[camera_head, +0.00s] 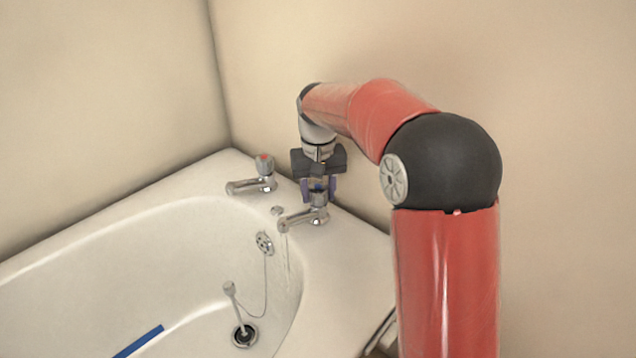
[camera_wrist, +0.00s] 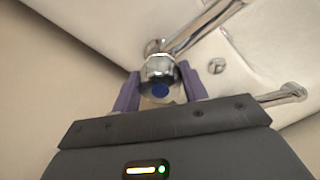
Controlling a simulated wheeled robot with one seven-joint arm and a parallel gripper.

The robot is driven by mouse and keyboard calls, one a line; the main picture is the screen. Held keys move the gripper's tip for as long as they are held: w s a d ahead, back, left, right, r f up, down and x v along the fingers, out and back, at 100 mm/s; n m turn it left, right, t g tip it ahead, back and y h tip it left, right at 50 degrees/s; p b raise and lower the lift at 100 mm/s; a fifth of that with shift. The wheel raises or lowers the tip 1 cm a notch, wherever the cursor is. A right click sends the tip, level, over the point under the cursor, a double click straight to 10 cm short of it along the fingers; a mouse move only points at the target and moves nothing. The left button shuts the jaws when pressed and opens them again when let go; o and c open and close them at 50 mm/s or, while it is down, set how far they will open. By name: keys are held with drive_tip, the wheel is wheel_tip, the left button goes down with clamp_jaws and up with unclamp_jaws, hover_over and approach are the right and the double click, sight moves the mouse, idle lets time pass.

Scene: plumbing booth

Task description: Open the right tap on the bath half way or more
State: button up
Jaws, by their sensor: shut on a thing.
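The right tap (camera_head: 305,217) is chrome and stands on the bath's rim near the corner. Its head (camera_wrist: 160,75) has a blue mark on top in the wrist view. My gripper (camera_head: 318,190) comes down from above, shut on the tap head, with one purple finger on each side. It also shows in the wrist view (camera_wrist: 162,88). A thin stream of water (camera_head: 287,255) seems to fall from the right tap's spout into the bath. My fingers hide part of the tap head in the head camera view.
The left tap (camera_head: 255,180), with a red mark, stands on the rim to the left. The white bath (camera_head: 190,225) holds a plug on a chain (camera_head: 230,289), a drain (camera_head: 244,335) and a blue strip (camera_head: 138,341). Walls stand close behind the taps.

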sight(319, 187)
drive_tip(key=n+p, duration=0.2)
drive_tip(key=n, duration=0.3)
drive_tip(key=shift+n, duration=0.3)
idle(0.4)
drive_tip(key=o, duration=1)
drive_tip(key=shift+r, duration=0.15)
wheel_tip(319, 187, up, 8)
drive_tip(key=shift+f+p, duration=0.2)
drive_tip(key=shift+p, duration=0.25)
